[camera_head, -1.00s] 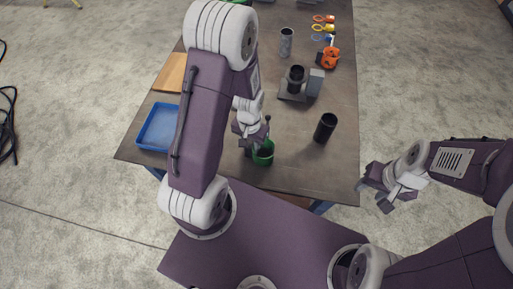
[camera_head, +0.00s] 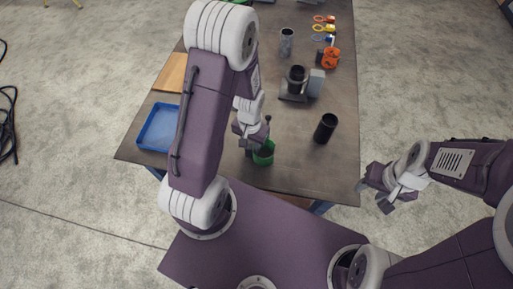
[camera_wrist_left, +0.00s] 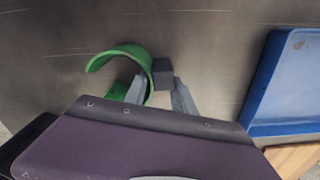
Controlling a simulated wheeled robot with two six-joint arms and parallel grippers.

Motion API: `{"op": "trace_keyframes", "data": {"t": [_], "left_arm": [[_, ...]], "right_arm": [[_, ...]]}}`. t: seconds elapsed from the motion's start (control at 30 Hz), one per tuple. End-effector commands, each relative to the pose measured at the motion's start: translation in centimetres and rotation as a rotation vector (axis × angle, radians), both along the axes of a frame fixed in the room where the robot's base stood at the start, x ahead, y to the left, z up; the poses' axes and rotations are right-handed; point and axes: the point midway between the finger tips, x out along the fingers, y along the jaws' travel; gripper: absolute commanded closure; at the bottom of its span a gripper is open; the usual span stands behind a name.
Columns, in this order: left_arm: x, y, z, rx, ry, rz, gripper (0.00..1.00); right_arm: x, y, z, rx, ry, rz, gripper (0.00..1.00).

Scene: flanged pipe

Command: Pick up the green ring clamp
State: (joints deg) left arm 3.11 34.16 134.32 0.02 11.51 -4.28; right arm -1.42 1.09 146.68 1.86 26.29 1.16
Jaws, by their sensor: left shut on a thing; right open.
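The green ring clamp (camera_head: 264,153) is at the near part of the table, at the fingertips of my left gripper (camera_head: 256,143). In the left wrist view the clamp (camera_wrist_left: 122,52) shows as an open green curve. One finger of my left gripper (camera_wrist_left: 155,84) is inside or behind the ring and the other is at its right side, shut on its wall. Part of the ring is hidden by the wrist. I cannot tell whether it is lifted off the table. My right gripper (camera_head: 378,190) is open and empty, beyond the table's right edge.
A black pipe (camera_head: 325,128) stands right of the clamp. A grey fixture (camera_head: 314,83) holding a dark cylinder is behind it. A blue tray (camera_head: 145,146) and a wooden board (camera_head: 170,72) lie at the left. An orange clamp (camera_head: 330,58) and smaller rings are at the back right.

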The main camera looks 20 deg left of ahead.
Motion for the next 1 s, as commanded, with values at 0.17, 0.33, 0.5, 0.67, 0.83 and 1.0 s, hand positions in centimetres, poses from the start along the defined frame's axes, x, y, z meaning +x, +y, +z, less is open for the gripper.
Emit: {"op": "trace_keyframes", "data": {"t": [0.17,0.33,0.5,0.67,0.83,1.0], "left_arm": [[0.0,0.0,0.1,0.000,-0.002,0.000,1.00],[0.1,0.0,1.4,0.000,-0.004,0.000,1.00],[0.2,0.0,4.1,0.001,-0.007,0.000,1.00],[3.1,0.6,5.9,0.001,-0.007,0.002,1.00],[6.7,1.2,8.0,0.001,-0.006,0.000,1.00],[9.8,1.8,10.0,0.000,-0.004,0.000,1.00]], "right_arm": [[0.0,0.0,0.0,0.000,0.000,0.000,0.55],[0.0,0.0,0.2,0.000,0.000,0.000,0.55],[0.0,0.0,0.4,0.000,0.000,0.000,0.55],[0.0,0.0,0.4,0.000,0.000,0.000,0.55],[0.0,0.0,0.4,0.000,0.000,0.000,0.55],[0.0,0.0,0.3,0.000,0.000,0.000,0.55]]}}
